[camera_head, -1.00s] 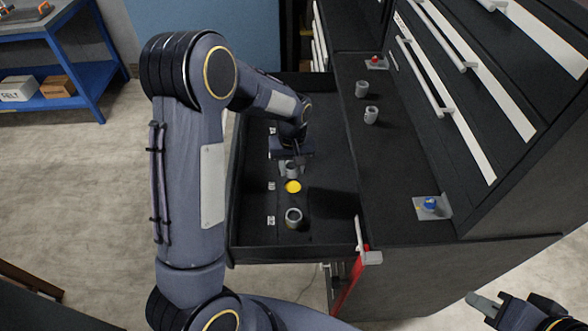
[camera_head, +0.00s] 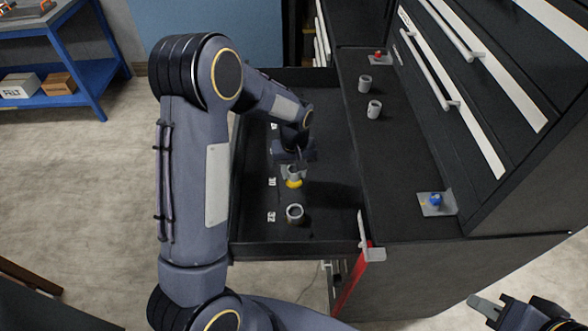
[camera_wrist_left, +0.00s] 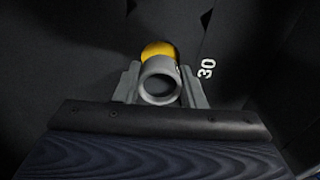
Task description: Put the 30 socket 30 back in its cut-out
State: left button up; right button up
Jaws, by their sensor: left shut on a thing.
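The socket 30 (camera_head: 294,172) is a grey metal cylinder with an open round end. My left gripper (camera_head: 296,164) is shut on it, one finger on each side, in the open drawer. The socket shows between the fingers in the left wrist view (camera_wrist_left: 160,84). The yellow cut-out (camera_head: 295,184) lies just under and beside the socket and is partly hidden by it. In the left wrist view the yellow (camera_wrist_left: 159,50) shows beyond the socket, with a white "30" label to its right. I cannot tell whether the socket touches the drawer floor. My right gripper (camera_head: 482,304) is at the lower right, empty.
Another socket (camera_head: 295,213) stands in the drawer (camera_head: 333,190) nearer the front. Two grey sockets (camera_head: 365,83) (camera_head: 374,109) stand on the cabinet top to the right. A blue knob (camera_head: 436,200) and a red knob (camera_head: 379,56) sit on plates there. The drawer's right part is clear.

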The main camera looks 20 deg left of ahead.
pick_arm(q)
jog(key=shift+f, duration=0.25)
dwell(0.4)
jog(key=shift+f+b, duration=0.5)
jog(key=shift+b, duration=0.15)
jog(key=shift+f, duration=0.2)
jog(key=shift+f+b, duration=0.25)
jog(key=shift+b, duration=0.2)
jog(key=shift+s+f, duration=0.1)
jog(key=shift+s, duration=0.05)
